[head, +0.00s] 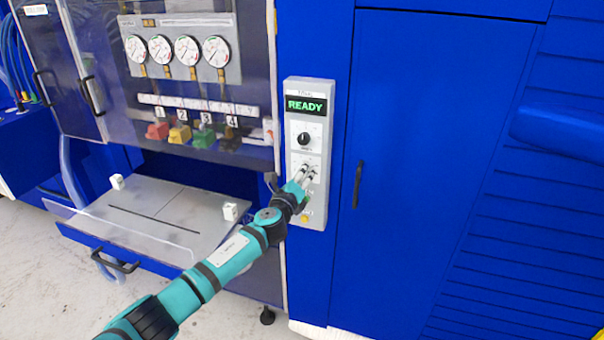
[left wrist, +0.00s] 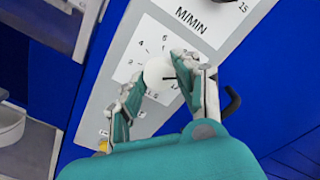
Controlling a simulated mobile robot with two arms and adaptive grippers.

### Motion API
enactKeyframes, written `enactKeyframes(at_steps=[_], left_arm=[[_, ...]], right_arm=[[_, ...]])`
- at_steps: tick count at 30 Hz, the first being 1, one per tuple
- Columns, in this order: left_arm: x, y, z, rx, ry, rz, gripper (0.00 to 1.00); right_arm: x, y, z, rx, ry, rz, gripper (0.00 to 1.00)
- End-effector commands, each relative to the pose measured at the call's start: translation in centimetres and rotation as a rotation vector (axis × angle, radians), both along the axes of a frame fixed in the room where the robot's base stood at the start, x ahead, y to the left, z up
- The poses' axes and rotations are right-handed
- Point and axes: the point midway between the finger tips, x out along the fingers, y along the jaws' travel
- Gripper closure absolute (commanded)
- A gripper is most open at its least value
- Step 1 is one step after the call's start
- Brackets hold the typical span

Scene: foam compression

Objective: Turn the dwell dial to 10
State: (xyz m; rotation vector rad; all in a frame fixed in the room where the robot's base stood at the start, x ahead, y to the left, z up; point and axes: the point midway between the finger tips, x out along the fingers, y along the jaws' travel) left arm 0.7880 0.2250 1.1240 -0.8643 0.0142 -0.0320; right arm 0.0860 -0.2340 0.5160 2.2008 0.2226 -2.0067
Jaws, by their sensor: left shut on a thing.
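The control panel (head: 293,210) is a narrow grey box on the blue machine front. Its lower dial has a pale round knob (left wrist: 157,73) with a short dark pointer line on its right side. Small numbers, among them 2 and 4, ring it. My left gripper (head: 307,173) is shut on this knob; in the left wrist view its two fingers (left wrist: 158,80) stand on either side of it. The fingers hide part of the scale, and I cannot tell which number the pointer meets. My right gripper is not in view.
Above is a black knob (head: 304,138) and a display (head: 306,105) reading READY in green. A yellow button (head: 305,218) sits at the panel's bottom. A door handle (head: 358,184) is close on the right. A grey drawer tray (head: 170,212) stands open at left, near my left arm.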

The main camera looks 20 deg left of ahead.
Motion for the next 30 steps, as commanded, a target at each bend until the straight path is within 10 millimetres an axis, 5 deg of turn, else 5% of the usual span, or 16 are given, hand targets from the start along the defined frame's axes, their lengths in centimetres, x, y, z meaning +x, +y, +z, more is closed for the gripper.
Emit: enactKeyframes(at_steps=[12, 28, 29, 30], left_arm=[[-0.03, 0.01, -0.19, 0.173, -0.003, 0.0, 1.0], [-0.04, 0.0, -0.25, 0.192, -0.003, -0.001, 1.0], [-0.04, 0.0, -0.25, 0.192, -0.003, -0.001, 0.64], [-0.04, 0.0, -0.25, 0.191, -0.003, -0.001, 0.59]], right_arm=[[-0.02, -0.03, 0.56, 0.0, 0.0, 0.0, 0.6], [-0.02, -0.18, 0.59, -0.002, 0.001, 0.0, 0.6], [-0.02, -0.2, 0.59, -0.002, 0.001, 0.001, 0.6], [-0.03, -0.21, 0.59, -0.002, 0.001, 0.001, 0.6]])
